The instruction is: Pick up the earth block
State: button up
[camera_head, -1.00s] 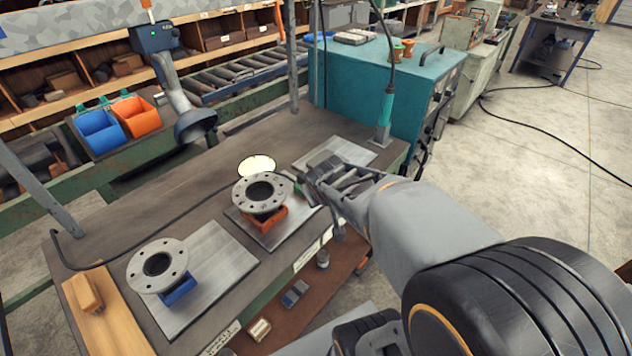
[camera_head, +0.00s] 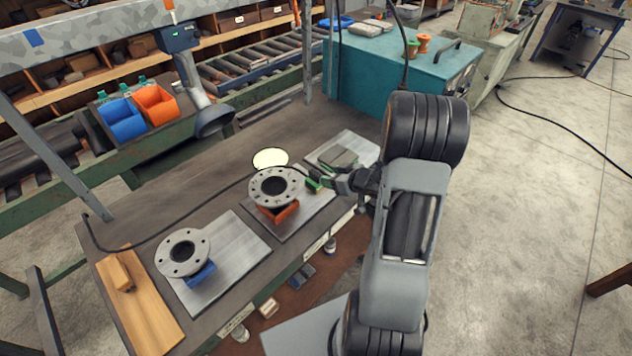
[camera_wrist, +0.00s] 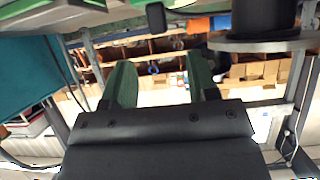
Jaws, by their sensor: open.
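A flat grey-green block (camera_head: 340,157), which may be the earth block, lies on the right-hand steel plate (camera_head: 362,146) in the head view. My gripper (camera_head: 314,184) is in front of this block, close to the right side of the middle pipe flange (camera_head: 275,186). Its two green fingers (camera_wrist: 163,84) are apart in the wrist view, with nothing between them. I cannot tell whether a finger touches the flange.
A second flange (camera_head: 190,252) stands on a blue support at the left. A tan block (camera_head: 121,272) lies on a wooden board (camera_head: 150,315). A black cable (camera_head: 165,237) crosses the bench. A teal cabinet (camera_head: 365,70) stands behind.

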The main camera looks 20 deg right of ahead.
aim_at(316, 172)
jog(key=shift+p+x, duration=0.7)
jog(key=shift+x, duration=3.75)
jog(key=shift+r, duration=0.15)
jog(key=shift+c, duration=0.3)
grip_shut()
jog(key=shift+r, duration=0.1)
